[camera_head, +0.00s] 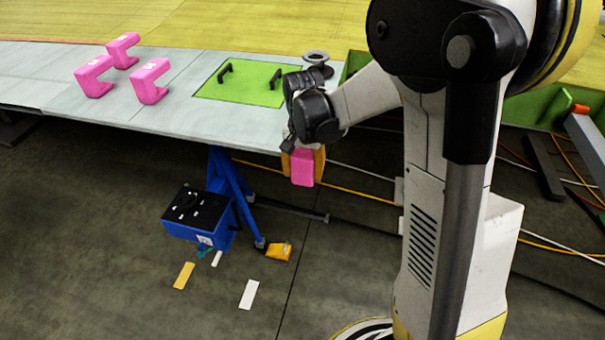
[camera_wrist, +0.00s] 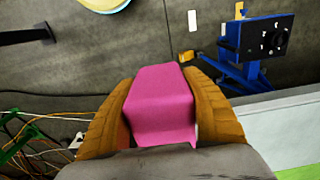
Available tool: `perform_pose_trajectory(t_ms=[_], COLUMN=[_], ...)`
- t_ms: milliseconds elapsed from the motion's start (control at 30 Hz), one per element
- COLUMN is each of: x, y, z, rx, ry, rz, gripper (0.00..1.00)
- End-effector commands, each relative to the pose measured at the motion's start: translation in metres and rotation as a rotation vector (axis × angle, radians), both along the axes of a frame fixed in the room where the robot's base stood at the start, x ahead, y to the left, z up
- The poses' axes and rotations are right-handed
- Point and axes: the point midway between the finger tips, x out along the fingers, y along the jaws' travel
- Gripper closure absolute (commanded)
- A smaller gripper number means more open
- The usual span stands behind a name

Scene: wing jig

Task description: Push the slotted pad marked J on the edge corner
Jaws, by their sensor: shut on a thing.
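My gripper (camera_head: 303,166) is shut on a pink pad (camera_head: 302,168) and holds it off the floor, by the near edge of the wing panel (camera_head: 160,118). In the wrist view the pink pad (camera_wrist: 162,105) sits between the two orange-brown fingers of my gripper (camera_wrist: 160,112). No letter or slot shows on the held pad. Three more pink slotted pads (camera_head: 94,77) stand on the panel at the left. Their white marks are too small to read. In the wrist view the panel edge (camera_wrist: 270,115) lies to the right of the gripper, apart from the pad.
A green plate (camera_head: 240,82) with two black handles and a round grey metal piece (camera_head: 316,59) are on the panel. A blue stand (camera_head: 200,215) with a black top is below the edge. Cables run across the floor at the right.

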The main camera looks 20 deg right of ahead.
Motion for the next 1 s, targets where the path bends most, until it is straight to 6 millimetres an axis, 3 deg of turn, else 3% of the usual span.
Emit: perform_pose_trajectory(t_ms=[800,833,900,1000], x=[0.015,0.015,0.015,0.015], y=[-0.011,-0.011,-0.011,-0.011], z=[-0.001,-0.001,-0.001,-0.001], rx=[-0.001,-0.001,-0.001,-0.001], ry=[-0.002,-0.002,-0.002,-0.001], rz=[0.0,0.0,0.0,0.0], gripper=[0.76,0.43,0.22,0.21])
